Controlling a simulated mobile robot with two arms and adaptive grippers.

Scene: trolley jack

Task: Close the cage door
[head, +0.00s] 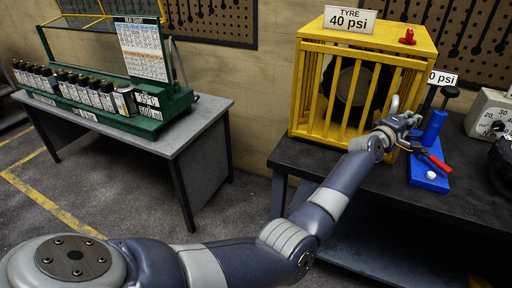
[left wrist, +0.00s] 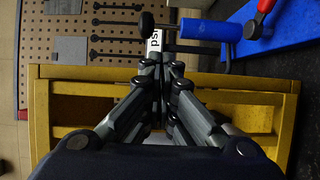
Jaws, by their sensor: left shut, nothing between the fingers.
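The yellow barred cage (head: 416,44) stands on the dark bench at the right, with a dark tyre (head: 352,82) behind its front bars. In the left wrist view, yellow cage framing (left wrist: 100,72) lies behind my gripper. I cannot tell which barred part is the door or how far it stands open. My left gripper (head: 397,112) is shut and empty, in front of the cage's lower right side in the head view. Its closed fingers (left wrist: 168,62) also show in the left wrist view. Whether they touch the cage is unclear. My right gripper is out of view.
A blue tool with a red handle (head: 438,163) stands right of my gripper. A dial gauge (head: 490,112) is beyond it. A red knob (head: 407,38) and a tyre pressure sign (head: 350,19) are on the cage top. A grey table (head: 185,128) with a green rack is at left.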

